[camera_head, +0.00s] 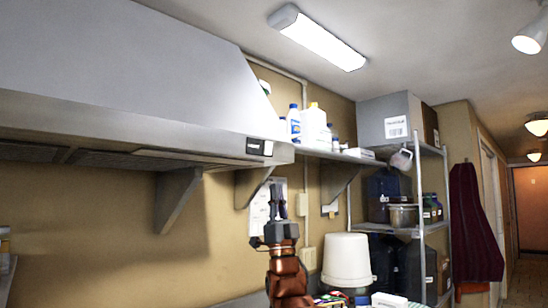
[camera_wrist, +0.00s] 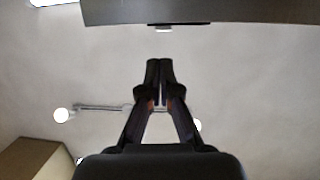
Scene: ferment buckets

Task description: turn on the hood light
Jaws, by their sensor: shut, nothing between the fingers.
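The large grey range hood (camera_head: 120,115) fills the upper left of the head view. A small black panel (camera_head: 259,147) with a pale label sits at the right end of its front edge. My gripper (camera_head: 277,192) points up, below and a little right of that panel, apart from the hood. In the wrist view, my gripper (camera_wrist: 160,64) is shut and empty. A dark edge, apparently the hood (camera_wrist: 215,12), crosses the top there, with a small pale piece (camera_wrist: 163,29) under it, just beyond the fingertips. Whether the hood light is lit cannot be told.
Brackets (camera_head: 177,200) hang under the hood and the wall shelf (camera_head: 325,154). Bottles (camera_head: 293,122) stand on the shelf. A white bucket (camera_head: 346,260) stands right of my arm, before a metal rack (camera_head: 420,228). A ceiling lamp (camera_head: 317,38) is lit.

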